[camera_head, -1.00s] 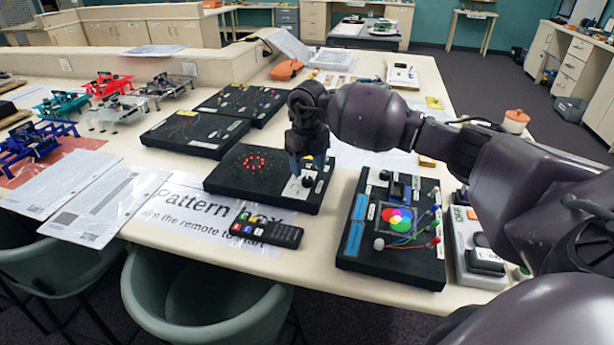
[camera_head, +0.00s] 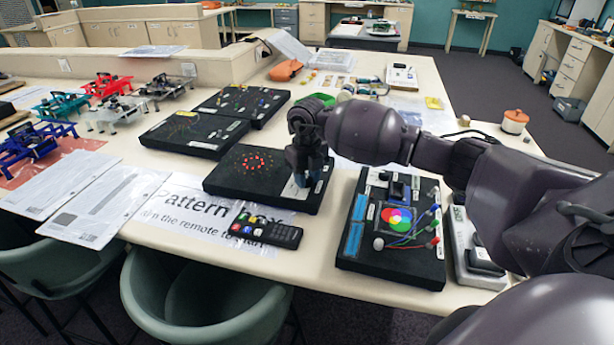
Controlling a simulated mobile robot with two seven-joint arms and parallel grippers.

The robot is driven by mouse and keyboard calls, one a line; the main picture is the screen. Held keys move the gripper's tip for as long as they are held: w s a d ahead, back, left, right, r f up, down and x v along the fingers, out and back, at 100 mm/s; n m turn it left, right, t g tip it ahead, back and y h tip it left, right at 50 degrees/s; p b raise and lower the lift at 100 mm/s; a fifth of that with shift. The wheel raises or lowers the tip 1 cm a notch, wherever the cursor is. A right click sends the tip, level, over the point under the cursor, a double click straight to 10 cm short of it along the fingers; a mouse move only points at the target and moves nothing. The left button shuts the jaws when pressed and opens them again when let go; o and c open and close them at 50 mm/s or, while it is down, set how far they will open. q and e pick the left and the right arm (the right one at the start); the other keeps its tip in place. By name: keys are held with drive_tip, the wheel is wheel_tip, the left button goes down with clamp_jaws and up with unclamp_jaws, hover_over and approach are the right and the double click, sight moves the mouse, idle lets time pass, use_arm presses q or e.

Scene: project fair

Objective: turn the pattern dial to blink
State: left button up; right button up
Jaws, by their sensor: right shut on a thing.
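The pattern box is a flat black board (camera_head: 228,180) in the middle of the table, with red lights (camera_head: 257,160) lit on its top. My right gripper (camera_head: 301,180) points down at the right part of this board, over the white dial plate. It is shut on the pattern dial, which the fingers hide. The dial's pointer and the blink mark cannot be made out. A paper sign reading "Pattern" (camera_head: 185,208) lies in front of the board. My left gripper is not in view.
A black remote (camera_head: 265,231) lies in front of the board. A black board with coloured discs (camera_head: 395,268) is at the right. Two more black boards (camera_head: 195,133) (camera_head: 240,103) lie behind. Small coloured drones (camera_head: 60,104) stand at the left.

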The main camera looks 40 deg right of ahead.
sight(307, 179)
drive_tip(key=shift+n, duration=0.3)
drive_tip(key=shift+n+b, duration=0.5)
drive_tip(key=shift+n, duration=0.4)
drive_tip(key=n+b, duration=0.1)
drive_tip(key=n, duration=0.2)
drive_tip(key=shift+f, duration=0.1)
drive_tip(key=shift+n+b, duration=0.3)
drive_tip(key=shift+n, duration=1.4)
drive_tip(key=o, duration=0.9)
drive_tip(key=shift+o, duration=0.2)
wheel_tip(307, 179, up, 11)
